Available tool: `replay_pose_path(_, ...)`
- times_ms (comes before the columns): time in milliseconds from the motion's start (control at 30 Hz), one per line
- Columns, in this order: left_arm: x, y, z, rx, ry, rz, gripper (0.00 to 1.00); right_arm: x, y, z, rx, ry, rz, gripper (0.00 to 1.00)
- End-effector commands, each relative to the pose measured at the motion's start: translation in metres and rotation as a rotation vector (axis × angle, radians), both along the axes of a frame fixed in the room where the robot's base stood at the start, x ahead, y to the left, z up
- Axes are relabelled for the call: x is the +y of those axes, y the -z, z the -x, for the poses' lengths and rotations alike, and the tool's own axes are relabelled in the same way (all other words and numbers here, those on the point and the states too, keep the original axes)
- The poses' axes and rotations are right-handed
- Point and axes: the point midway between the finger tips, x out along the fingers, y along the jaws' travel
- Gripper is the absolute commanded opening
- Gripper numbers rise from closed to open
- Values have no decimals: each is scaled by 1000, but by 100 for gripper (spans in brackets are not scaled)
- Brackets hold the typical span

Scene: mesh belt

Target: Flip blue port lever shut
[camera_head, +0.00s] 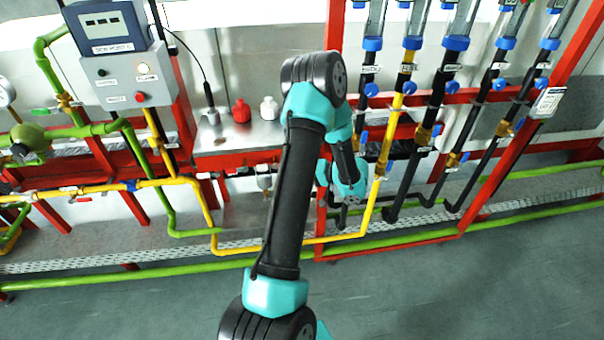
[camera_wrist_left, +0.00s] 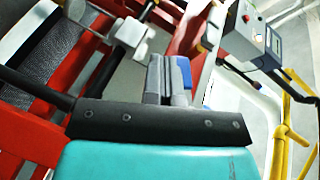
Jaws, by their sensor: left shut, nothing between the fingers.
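Several small blue levers sit on the vertical hoses at the right of the head view, such as one on the yellow hose (camera_head: 410,87) and one on a black hose (camera_head: 499,84). Lower blue levers (camera_head: 363,137) show near my arm's wrist. I cannot tell which one is the port lever, or its exact angle. My left arm crosses the middle and bends down in front of the hoses; its fingers are not clear in the head view. In the left wrist view the left gripper (camera_wrist_left: 168,80) is shut and empty, grey with a blue edge beside it. My right gripper is not in view.
A grey control box (camera_head: 125,80) with a red button stands at the left. A metal shelf with a red bottle (camera_head: 241,111) and a white bottle (camera_head: 269,108) lies left of my arm. Red frame bars and yellow and green pipes surround the hoses. The front floor is clear.

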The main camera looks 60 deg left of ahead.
Motion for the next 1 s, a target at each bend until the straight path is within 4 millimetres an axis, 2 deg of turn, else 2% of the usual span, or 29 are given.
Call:
replay_pose_path(767, 0, 0, 0, 0, 0, 0, 0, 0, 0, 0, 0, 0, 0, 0)
replay_pose_path(1000, -2, 10, -6, 0, 2, 1, 0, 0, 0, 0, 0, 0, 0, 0)
